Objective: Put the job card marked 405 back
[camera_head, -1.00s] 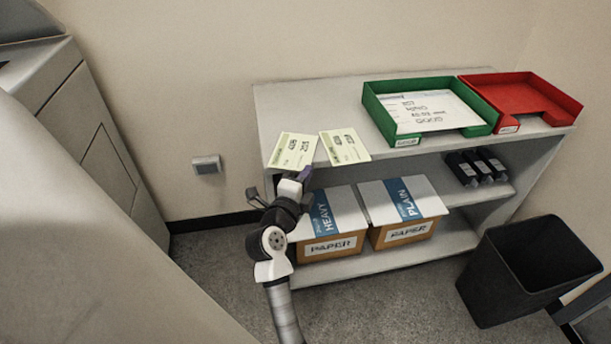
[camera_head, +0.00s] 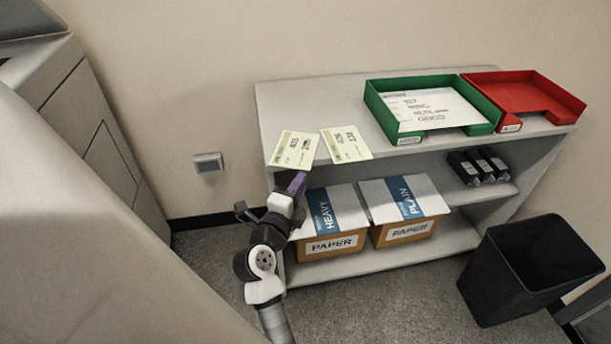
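Two pale green-yellow job cards lie side by side on the left of the shelf unit's top. The left card (camera_head: 295,149) has blurred print that may read 405. The right card (camera_head: 346,145) has a number that I cannot read surely. Both are near the top's front edge. My gripper (camera_head: 284,193) is in front of the shelf unit's left end, just below the left card and apart from it. Its purple tip points up toward that card. I see no card in it. Its finger gap is too small to make out.
The shelf unit (camera_head: 307,92) carries a green tray (camera_head: 378,111) with a printed sheet (camera_head: 431,108) and an empty red tray (camera_head: 517,95). Paper boxes (camera_head: 337,243) and dark bottles (camera_head: 478,165) stand below. A black bin (camera_head: 525,270) stands right; a grey machine (camera_head: 95,130) fills the left.

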